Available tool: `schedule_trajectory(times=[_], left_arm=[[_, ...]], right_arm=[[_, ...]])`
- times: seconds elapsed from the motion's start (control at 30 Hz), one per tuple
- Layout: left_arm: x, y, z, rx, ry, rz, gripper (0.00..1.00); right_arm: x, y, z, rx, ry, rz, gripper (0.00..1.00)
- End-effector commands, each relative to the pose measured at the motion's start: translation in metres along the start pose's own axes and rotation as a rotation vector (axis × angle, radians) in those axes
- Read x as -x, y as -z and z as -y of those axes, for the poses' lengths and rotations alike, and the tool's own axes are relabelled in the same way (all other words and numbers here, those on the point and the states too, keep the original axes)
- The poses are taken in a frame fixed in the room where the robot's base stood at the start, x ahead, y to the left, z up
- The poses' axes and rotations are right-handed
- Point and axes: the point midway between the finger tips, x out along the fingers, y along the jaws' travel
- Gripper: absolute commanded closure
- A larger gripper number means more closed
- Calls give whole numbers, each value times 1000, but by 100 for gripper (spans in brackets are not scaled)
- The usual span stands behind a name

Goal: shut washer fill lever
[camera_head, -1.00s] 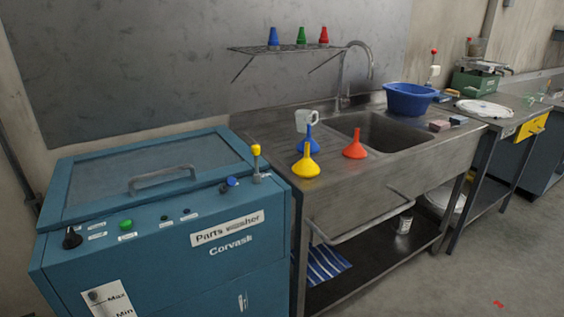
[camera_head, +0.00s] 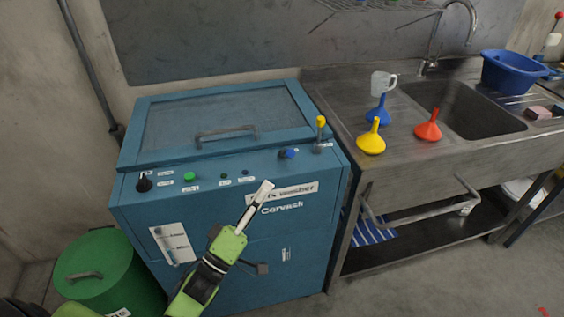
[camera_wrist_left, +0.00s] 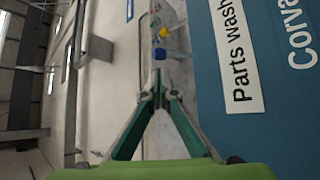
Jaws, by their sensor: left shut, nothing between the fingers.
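The blue parts washer (camera_head: 215,225) stands against the wall with its lid down. On the right of its control ledge are a blue-handled lever (camera_head: 287,154) and, further right, an upright lever with a yellow knob (camera_head: 320,123). Their labels are too small to read, so I cannot tell which is the fill lever. My left gripper (camera_head: 264,187) is shut and empty in front of the washer's name label, below and left of both levers. In the left wrist view its fingers (camera_wrist_left: 159,82) meet beside the washer front. My right gripper is not in view.
A green lidded bin (camera_head: 105,270) stands left of the washer. Floor in front is open.

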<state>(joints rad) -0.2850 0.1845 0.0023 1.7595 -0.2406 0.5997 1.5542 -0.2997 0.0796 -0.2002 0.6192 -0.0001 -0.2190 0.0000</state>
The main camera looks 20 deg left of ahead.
Motion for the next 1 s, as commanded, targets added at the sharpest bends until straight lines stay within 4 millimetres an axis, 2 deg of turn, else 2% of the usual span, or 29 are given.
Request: schedule_trajectory(times=[0.03,0.2,0.4,1.0], left_arm=[[-14,2,-3,-1,-3,-3,100],[-46,1,-2,-1,-1,-2,100],[-67,0,-1,-1,1,-1,100],[-73,1,-2,6,8,1,100]], right_arm=[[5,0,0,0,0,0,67],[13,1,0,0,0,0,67],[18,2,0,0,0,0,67],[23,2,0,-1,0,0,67]])
